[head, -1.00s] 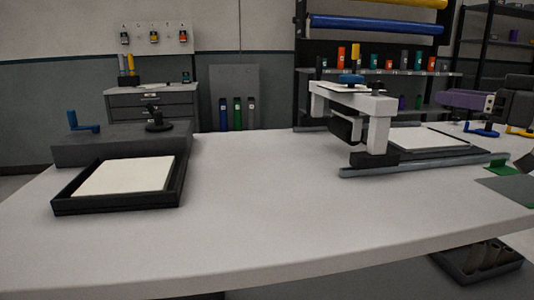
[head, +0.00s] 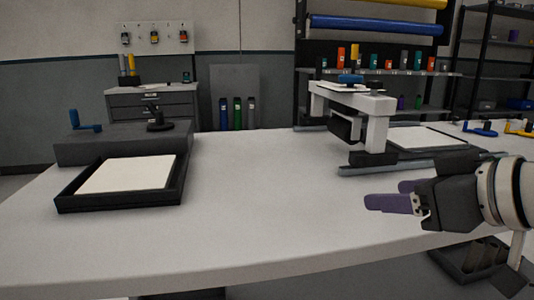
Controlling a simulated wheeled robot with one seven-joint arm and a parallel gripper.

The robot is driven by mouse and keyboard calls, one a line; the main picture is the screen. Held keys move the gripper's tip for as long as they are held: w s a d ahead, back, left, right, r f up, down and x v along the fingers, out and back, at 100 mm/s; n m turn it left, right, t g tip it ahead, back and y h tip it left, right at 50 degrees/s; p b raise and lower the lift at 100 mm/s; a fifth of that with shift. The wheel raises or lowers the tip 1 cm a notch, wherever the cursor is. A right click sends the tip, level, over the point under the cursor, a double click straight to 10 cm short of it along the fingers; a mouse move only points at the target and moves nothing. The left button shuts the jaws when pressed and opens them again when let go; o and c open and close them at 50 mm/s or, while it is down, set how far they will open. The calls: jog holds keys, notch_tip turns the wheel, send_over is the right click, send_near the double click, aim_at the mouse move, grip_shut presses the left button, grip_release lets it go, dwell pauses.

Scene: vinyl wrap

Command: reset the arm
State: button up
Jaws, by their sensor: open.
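My gripper (head: 385,195) is at the right in the head view, with purple fingers pointing left. The two fingers are apart and nothing shows between them. It is above the front right part of the white table (head: 250,230), apart from the things on it. My arm comes in from the right edge.
A black tray with a white sheet (head: 130,173) sits at the table's left, before a grey box (head: 110,145) with a blue handle. A white gantry machine (head: 375,125) on rails stands behind my gripper. The middle of the table is clear.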

jog(key=s+a+f+m+g+h, duration=0.1)
jog(key=s+f+m+g+h, duration=0.1)
jog(key=f, duration=1)
jog(key=s+a+f+m+g+h, duration=0.1)
jog(key=s+f+m+g+h, duration=0.1)
jog(key=f, duration=1.1)
jog(key=shift+s+f+m+g+h, duration=0.25)
jog(key=shift+m+g+h, duration=0.45)
jog(key=shift+m+h, duration=0.4)
jog(key=shift+a+r, duration=0.1)
